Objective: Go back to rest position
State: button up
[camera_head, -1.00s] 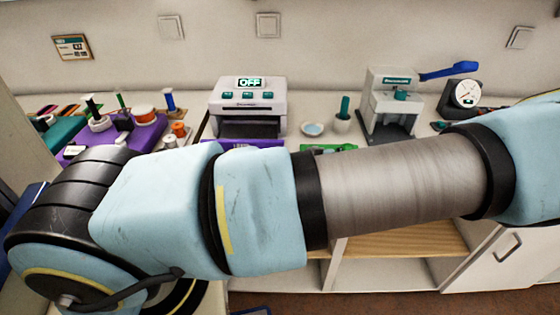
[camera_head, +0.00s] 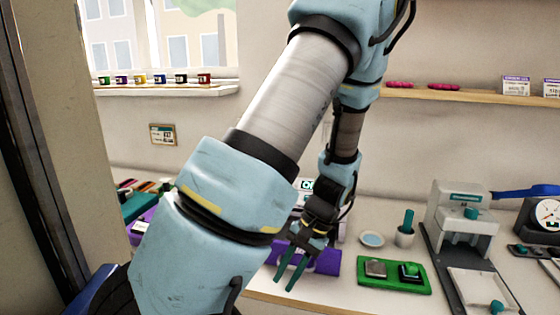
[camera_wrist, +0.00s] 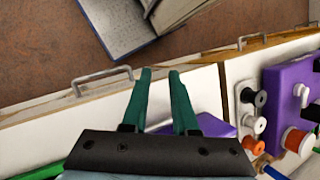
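My gripper (camera_head: 288,272) hangs in the head view with its two green fingers pointing down, in front of the counter's purple block (camera_head: 322,262). The fingers are apart with nothing between them. The wrist view also shows my gripper (camera_wrist: 160,76) empty, its fingers spread over the counter's front edge and the floor. My arm crosses the middle of the head view, raised and bent, and hides part of the counter and most of the device with the lit display (camera_head: 307,184).
A green tray (camera_head: 394,288), a small dish (camera_head: 372,240), a cup (camera_head: 405,238) and a grey press (camera_head: 462,215) stand right of my gripper. A purple spool stand (camera_wrist: 283,84) is at right in the wrist view. A shelf (camera_head: 470,96) runs along the wall. Brown floor (camera_wrist: 45,45) lies in front.

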jog(key=w+a+r+n+t+h, duration=0.1)
jog(key=a+r+n+t+h, duration=0.2)
jog(key=a+r+n+h, duration=0.2)
jog(key=shift+w+a+r+t, duration=0.2)
jog(key=shift+a+r+t, duration=0.2)
jog(key=shift+a+r, duration=2)
